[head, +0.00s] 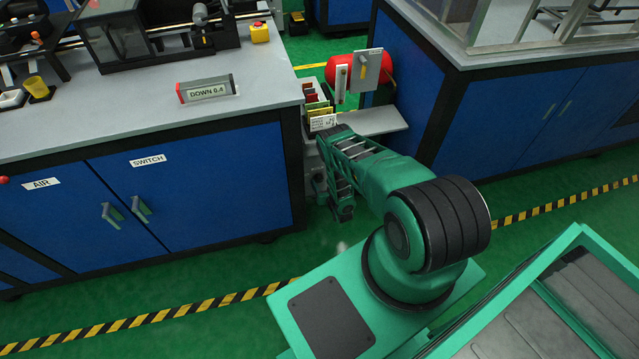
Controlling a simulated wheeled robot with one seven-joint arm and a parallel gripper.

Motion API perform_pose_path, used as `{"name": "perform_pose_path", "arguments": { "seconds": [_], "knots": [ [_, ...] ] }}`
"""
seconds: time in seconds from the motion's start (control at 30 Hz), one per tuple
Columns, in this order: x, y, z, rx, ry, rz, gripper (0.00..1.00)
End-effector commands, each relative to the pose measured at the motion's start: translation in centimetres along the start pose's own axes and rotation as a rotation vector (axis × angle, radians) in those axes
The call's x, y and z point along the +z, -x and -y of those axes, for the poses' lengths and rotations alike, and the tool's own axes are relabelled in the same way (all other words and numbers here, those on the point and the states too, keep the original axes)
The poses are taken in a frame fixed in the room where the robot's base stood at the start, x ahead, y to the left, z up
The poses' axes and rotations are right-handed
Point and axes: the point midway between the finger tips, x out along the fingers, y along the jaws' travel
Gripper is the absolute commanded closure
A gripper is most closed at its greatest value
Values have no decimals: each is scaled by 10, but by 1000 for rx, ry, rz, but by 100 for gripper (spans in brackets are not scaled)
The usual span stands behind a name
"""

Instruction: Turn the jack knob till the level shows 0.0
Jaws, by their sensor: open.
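The level (207,91) is a small grey bar with red ends on the left bench top, and its display reads "DOWN 0.4". My green arm reaches toward the right end of that bench. My gripper (343,214) hangs low beside the bench's right corner, small and dark, and is open. I cannot make out the jack knob for certain. A small grey part (319,183) shows low by the bench corner, just left of my gripper, but I cannot tell what it is. I see no contact between my gripper and anything.
Blue cabinets with doors labelled AIR (41,184) and SWITCH (147,160) stand left. Another blue cabinet (536,120) stands right. The green floor in front is clear.

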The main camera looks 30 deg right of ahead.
Motion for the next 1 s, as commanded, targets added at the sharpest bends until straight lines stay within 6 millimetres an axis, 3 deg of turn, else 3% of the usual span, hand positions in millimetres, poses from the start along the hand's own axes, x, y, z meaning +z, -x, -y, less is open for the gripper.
{"name": "perform_pose_path", "arguments": {
  "seconds": [0.2, 0.6, 0.8, 1.0],
  "knots": [
    [0, -20, 0, 0, -1, 0, 48],
    [0, -26, 0, 1, -1, 1, 48],
    [0, -26, 0, 1, 0, 1, 89],
    [0, -25, 0, 4, 9, 1, 89]
  ]
}}
